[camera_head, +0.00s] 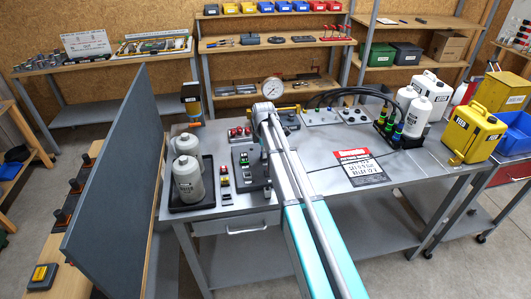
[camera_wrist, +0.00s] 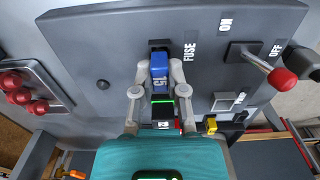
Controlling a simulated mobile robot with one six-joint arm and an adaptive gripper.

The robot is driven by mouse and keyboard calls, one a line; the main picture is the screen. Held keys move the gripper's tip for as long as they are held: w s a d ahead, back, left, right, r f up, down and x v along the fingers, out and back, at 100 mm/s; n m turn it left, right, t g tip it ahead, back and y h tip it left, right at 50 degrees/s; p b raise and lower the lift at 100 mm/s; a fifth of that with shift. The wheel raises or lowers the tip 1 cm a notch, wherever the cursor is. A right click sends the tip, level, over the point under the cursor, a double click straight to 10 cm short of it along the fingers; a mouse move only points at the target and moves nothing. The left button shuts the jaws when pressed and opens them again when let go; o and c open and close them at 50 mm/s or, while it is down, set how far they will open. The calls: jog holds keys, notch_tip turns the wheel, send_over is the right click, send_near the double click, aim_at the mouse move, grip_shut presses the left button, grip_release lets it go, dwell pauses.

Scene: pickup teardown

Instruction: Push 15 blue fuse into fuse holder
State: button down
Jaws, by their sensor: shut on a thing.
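The blue fuse (camera_wrist: 160,75), marked 15, is between the two fingers of my gripper (camera_wrist: 160,82) in the wrist view. My gripper is shut on it, one finger at each side. The black fuse holder (camera_wrist: 159,43) is on the grey panel (camera_wrist: 110,45), beside the word FUSE. The fuse's far end lies at the holder; I cannot tell how deep it sits. In the head view the grey panel (camera_head: 243,157) stands on the table, partly behind my arm. The fuse and my gripper cannot be made out there.
A lever with a red knob (camera_wrist: 282,78) sticks out between ON and OFF, right of the fuse. A red-buttoned block (camera_wrist: 24,88) lies left. In the head view, a tray with grey bottles (camera_head: 188,208) stands left of the panel, and a printed sign (camera_head: 360,168) lies right of my arm.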

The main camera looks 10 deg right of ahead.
jog(key=shift+f+b, duration=0.3)
jog(key=shift+f, duration=0.05)
dwell(0.6)
jog(key=c, duration=0.6)
grip_release()
